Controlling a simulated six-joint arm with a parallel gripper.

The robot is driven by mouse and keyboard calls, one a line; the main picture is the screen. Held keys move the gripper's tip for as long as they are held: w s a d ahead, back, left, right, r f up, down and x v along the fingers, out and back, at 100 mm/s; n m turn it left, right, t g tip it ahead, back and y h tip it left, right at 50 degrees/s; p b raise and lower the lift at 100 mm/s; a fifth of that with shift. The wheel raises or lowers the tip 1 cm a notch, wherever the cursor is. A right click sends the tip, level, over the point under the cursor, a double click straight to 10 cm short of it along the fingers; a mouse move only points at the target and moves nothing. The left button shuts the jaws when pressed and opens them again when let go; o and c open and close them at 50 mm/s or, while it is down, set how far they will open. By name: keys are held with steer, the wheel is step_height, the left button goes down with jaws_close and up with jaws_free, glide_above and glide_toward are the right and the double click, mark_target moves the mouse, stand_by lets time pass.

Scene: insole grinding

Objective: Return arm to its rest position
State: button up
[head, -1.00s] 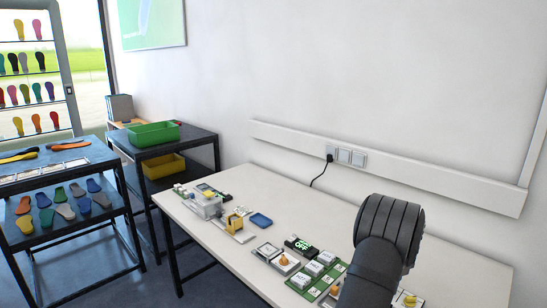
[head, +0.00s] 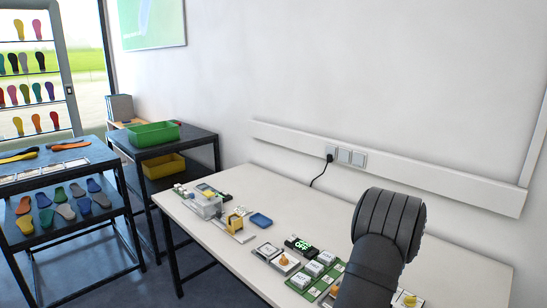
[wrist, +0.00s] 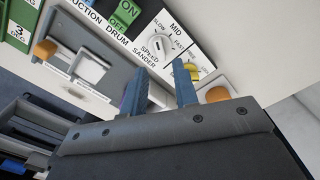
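My arm (head: 372,262) rises at the lower right of the head view, in front of the white table. My gripper is out of sight there. In the wrist view my gripper (wrist: 160,88) shows two dark bluish fingers with a clear gap between them and nothing held. Past the fingers is a panel with a speed sander knob (wrist: 159,45), whose labels include slow, mid and fast.
A dark shelf with a green bin (head: 153,134) and racks of insoles (head: 66,211) stand left.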

steer(key=shift+s, duration=0.1)
step_height(320, 180, down, 6)
steer(key=shift+f, duration=0.15)
step_height(320, 180, up, 10)
steer(key=t, duration=0.1)
steer(key=shift+a+n+y, duration=0.25)
steer(key=shift+n+y, duration=0.05)
steer(key=shift+f, duration=0.1)
steer(key=shift+g, duration=0.5)
steer(key=shift+d+f, duration=0.2)
steer(key=shift+f, duration=2.95)
